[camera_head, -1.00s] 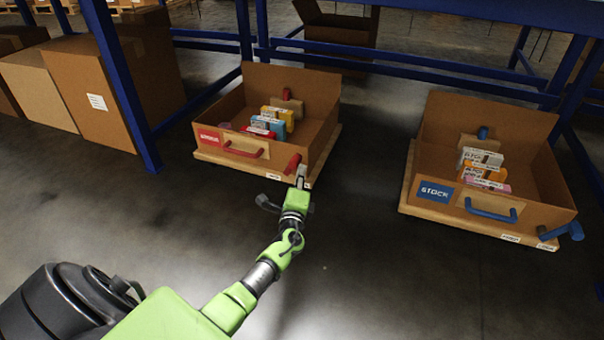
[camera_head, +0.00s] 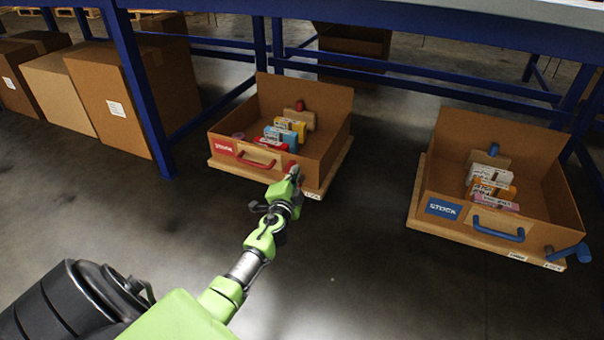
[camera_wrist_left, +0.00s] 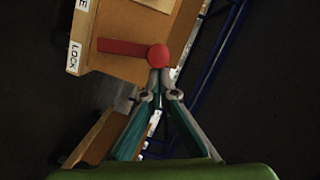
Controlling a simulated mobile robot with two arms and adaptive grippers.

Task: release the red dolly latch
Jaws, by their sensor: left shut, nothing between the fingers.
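The red dolly latch (camera_head: 291,165) is at the front right corner of the left dolly (camera_head: 232,164), partly hidden by my left gripper in the head view. In the left wrist view the latch (camera_wrist_left: 135,49) is a red bar with a round red end. A LOCK label (camera_wrist_left: 74,58) and a second label ending in E (camera_wrist_left: 83,4) are on the dolly edge beside it. My left gripper (camera_head: 294,173) is shut and empty. In the left wrist view its fingertips (camera_wrist_left: 161,75) are just below the round end, touching it or very close. My right gripper is out of view.
The left dolly carries an open cardboard box (camera_head: 322,150) with a red handle (camera_head: 257,162). A similar box (camera_head: 545,200) with a blue handle (camera_head: 498,231) stands on the right. Blue rack posts (camera_head: 140,90) and beams rise behind. The floor between the dollies is clear.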

